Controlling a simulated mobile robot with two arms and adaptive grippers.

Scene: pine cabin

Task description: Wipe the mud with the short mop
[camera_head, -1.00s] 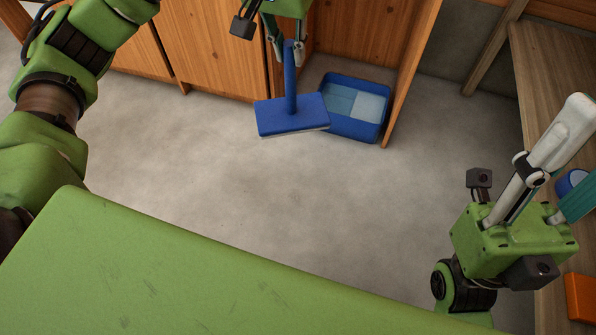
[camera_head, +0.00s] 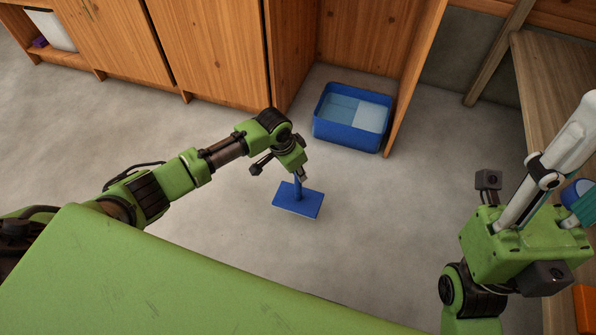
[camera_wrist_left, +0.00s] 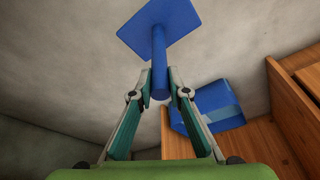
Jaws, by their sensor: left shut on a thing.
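The short mop has a flat blue rectangular head (camera_head: 284,199) and a short blue handle. My left gripper (camera_head: 301,176) is shut on the handle, with the mop head below it over the open floor. I cannot tell whether the head touches the floor. In the left wrist view the handle (camera_wrist_left: 159,55) runs between the two fingertips (camera_wrist_left: 160,85) to the mop head (camera_wrist_left: 165,22). My right gripper (camera_head: 568,165) is at the right edge with its fingers apart; its tips are partly cut off. No mud shows in these views.
A blue tub (camera_head: 345,139) with light blue contents stands beyond the mop, beside wooden cabinets (camera_head: 210,50). A wooden bench (camera_head: 540,75) is at the right. A green surface (camera_head: 150,275) fills the lower left. The grey floor (camera_head: 400,210) around the mop is clear.

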